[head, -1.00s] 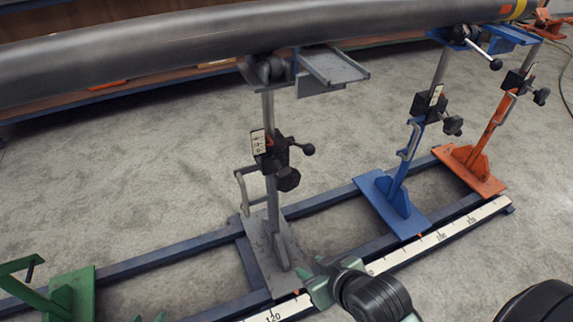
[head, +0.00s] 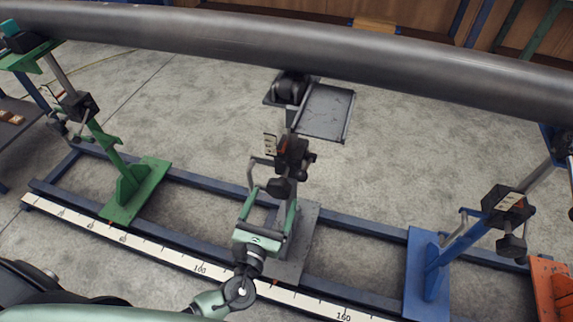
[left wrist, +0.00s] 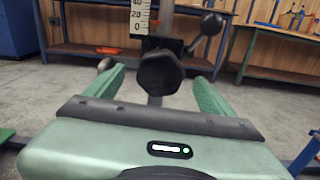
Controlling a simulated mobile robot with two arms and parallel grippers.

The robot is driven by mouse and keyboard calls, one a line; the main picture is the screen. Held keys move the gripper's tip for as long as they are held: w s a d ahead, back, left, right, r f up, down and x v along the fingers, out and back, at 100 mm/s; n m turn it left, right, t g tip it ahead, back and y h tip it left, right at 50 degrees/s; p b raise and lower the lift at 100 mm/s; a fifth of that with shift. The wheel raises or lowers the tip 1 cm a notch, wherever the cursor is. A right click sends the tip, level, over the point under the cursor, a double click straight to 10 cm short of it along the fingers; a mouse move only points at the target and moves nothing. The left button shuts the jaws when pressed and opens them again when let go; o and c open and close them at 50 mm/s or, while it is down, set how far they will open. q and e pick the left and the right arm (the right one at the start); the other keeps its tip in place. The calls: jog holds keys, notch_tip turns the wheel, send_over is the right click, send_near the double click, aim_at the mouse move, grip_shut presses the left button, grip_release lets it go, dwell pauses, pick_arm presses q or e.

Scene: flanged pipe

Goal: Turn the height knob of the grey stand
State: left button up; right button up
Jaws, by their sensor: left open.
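The grey stand (head: 299,240) is at the middle of the head view, its base plate on the blue rail frame. Its black height knob (head: 281,188) is low on the dark clamp block. In the left wrist view the knob (left wrist: 160,73) is straight ahead, faceted, below a black ball-ended lever (left wrist: 210,25) and a small scale (left wrist: 140,15). My left gripper (head: 274,195) is open, its green fingers pointing at the knob. In the left wrist view the knob shows between the fingers (left wrist: 158,76), with a gap on each side. I cannot tell whether the fingertips reach past it.
A long grey pipe (head: 300,48) runs across above the stands. A green stand (head: 137,187) is at left; a blue stand (head: 430,270) and an orange one (head: 553,285) are at right. A white ruler (head: 160,252) runs along the front rail. Workbenches (left wrist: 280,60) stand behind.

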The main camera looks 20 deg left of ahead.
aim_at(282, 180)
pick_arm(q)
jog(key=shift+d+m, duration=0.2)
jog(key=shift+m, duration=0.1)
jog(key=w, duration=0.7)
jog(key=shift+w, duration=0.4)
jog(key=c, duration=1.4)
